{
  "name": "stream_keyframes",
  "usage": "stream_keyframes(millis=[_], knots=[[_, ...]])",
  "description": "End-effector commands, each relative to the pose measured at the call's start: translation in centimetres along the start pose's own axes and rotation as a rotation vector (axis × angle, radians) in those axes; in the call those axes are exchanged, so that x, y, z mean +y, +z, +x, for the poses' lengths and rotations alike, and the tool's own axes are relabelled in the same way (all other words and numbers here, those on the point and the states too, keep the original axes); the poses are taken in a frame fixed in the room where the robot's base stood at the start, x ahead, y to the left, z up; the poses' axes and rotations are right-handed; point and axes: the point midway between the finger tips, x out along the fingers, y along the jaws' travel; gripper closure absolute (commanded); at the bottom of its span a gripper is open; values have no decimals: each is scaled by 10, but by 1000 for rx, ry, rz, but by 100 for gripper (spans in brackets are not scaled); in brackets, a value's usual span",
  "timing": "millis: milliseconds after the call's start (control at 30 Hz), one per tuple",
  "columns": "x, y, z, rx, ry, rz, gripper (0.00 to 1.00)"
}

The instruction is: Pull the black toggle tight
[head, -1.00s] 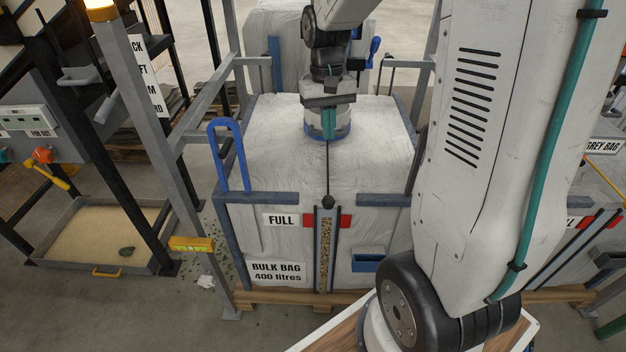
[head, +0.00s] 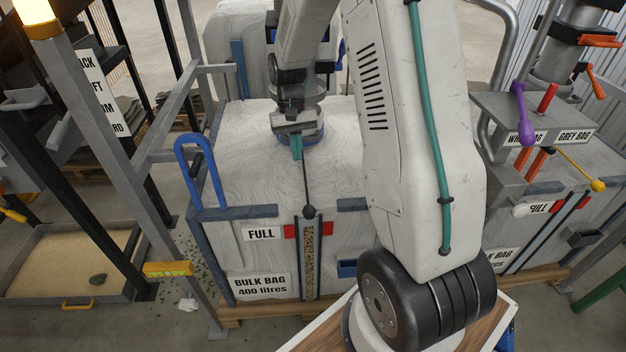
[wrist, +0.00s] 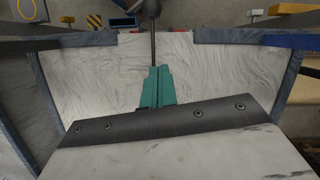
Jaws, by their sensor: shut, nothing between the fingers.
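A thin dark cord or rod (head: 306,185) runs over the top of the white bulk bag (head: 250,170) to a black ball (head: 308,212) at its front edge. The ball could be the black toggle; I see no other clear candidate. My gripper (head: 298,155) is above the bag, with teal fingers shut and empty. In the wrist view the fingers (wrist: 157,72) point along the cord towards the ball (wrist: 150,8). The cord's near end is hidden by the fingers. I cannot tell if they touch it. A blue band (head: 312,136) shows partly behind the gripper.
A blue handle (head: 197,165) rises at the bag's left front corner. A grey post (head: 130,170) stands further left, by a sand tray (head: 70,262). At right are a purple lever (head: 522,115), orange handles and a second bag. The floor around the tray is partly open.

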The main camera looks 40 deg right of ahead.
Motion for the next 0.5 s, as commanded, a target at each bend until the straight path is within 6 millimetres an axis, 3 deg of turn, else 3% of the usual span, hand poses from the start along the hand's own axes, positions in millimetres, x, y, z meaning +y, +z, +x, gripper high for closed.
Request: stream_keyframes(millis=[167,500], knots=[[3,0,21,-5,-1,5,100],[4,0,93,-5,-1,6,100]])
